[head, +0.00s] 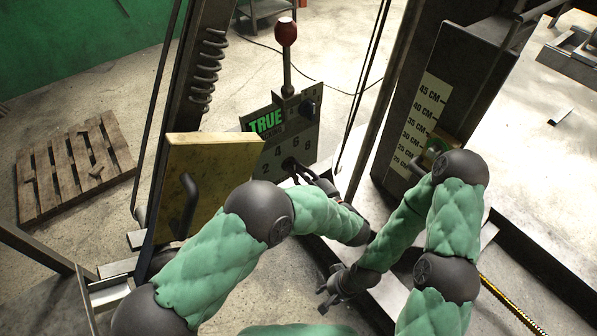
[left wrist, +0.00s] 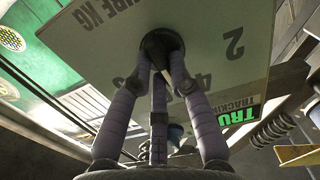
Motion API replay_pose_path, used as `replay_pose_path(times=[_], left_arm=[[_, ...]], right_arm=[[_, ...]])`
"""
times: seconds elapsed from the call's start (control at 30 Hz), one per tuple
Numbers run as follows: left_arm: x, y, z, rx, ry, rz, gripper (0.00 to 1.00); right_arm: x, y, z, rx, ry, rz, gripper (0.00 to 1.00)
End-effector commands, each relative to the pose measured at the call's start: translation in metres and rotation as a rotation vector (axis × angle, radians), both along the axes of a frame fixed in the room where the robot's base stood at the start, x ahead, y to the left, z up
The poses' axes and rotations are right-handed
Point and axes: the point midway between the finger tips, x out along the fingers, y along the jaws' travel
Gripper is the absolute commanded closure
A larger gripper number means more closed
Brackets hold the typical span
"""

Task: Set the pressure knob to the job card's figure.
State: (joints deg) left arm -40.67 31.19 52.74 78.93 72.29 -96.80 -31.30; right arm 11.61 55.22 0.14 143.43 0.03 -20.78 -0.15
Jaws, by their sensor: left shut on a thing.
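The pressure knob (left wrist: 162,40) is a dark round knob on a grey panel (left wrist: 215,85) with printed figures; 2 and 4 are readable in the left wrist view. My left gripper (left wrist: 161,68) has its fingers closed around this knob, which hides its pointer. In the head view my left gripper (head: 297,170) is at the lower part of the panel (head: 301,127), below the figures 2, 4, 6 and 8. My right gripper (head: 333,284) is lower, apart from the panel, with fingers spread and empty. I cannot make out a job card.
A yellowish board (head: 225,150) stands left of the panel. A centimetre scale (head: 418,122) is at right. A wooden pallet (head: 72,165) lies on the floor.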

Motion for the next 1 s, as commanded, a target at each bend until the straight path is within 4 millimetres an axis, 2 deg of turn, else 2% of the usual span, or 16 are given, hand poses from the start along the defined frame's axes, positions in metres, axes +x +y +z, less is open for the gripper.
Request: replay_pose_path(times=[0.47,1.0], left_arm=[[-0.001,0.001,-0.002,-0.243,-0.172,-0.001,1.00],[-0.001,0.001,-0.001,-0.293,-0.208,0.000,1.00]], right_arm=[[0.000,0.000,-0.012,0.000,0.000,0.000,0.60],[0.000,0.000,-0.013,0.000,0.000,0.000,0.60]])
